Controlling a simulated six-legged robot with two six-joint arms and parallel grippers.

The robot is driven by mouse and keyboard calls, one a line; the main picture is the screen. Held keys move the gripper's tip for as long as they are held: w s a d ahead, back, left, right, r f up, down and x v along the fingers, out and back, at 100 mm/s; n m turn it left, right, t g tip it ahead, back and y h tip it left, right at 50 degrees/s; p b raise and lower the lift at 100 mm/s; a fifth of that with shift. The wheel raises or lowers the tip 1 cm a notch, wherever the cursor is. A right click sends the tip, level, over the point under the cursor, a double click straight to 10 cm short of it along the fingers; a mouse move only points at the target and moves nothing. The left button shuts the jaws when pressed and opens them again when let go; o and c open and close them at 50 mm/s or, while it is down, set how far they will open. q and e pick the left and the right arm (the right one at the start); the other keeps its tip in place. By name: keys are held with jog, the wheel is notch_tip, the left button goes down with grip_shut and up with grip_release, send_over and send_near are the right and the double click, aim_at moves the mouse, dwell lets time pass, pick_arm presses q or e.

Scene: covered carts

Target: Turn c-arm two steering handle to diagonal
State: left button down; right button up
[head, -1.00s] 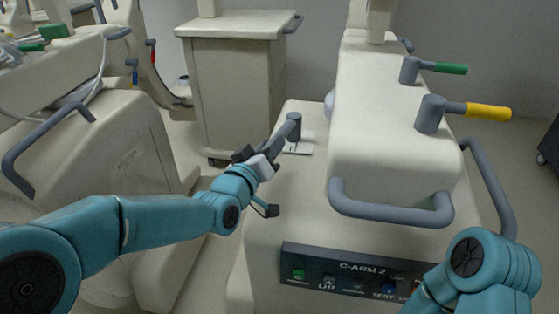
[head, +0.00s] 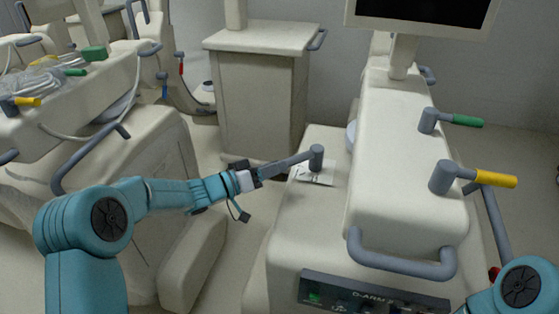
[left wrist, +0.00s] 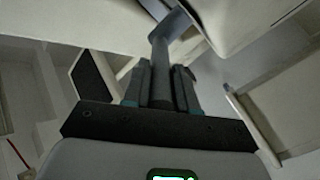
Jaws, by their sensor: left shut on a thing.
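The c-arm two steering handle (head: 290,163) is a grey lever on an upright grey pivot at the left side of the cream c-arm two base (head: 300,230). It points left and slightly toward me in the head view. A white label plate (head: 318,176) with dark marks lies under the pivot; the lever hides part of it. My left gripper (head: 260,173) is shut on the outer end of the handle. In the left wrist view the handle (left wrist: 161,70) runs between the two fingers. My right gripper is out of view; only my right arm shows at lower right.
A grey bar handle (head: 400,262) fronts the c-arm body, above the control panel (head: 370,294). Green (head: 467,121) and yellow (head: 495,179) levers stick out right. A cream cart (head: 262,95) stands behind, and another machine (head: 130,150) is close on the left.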

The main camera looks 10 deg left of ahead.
pick_arm(q)
jog(key=shift+w+a+r, duration=0.1)
jog(key=shift+w+r, duration=0.05)
jog(key=c, duration=0.9)
grip_release()
jog(key=v, duration=1.6)
jog(key=shift+a, duration=0.15)
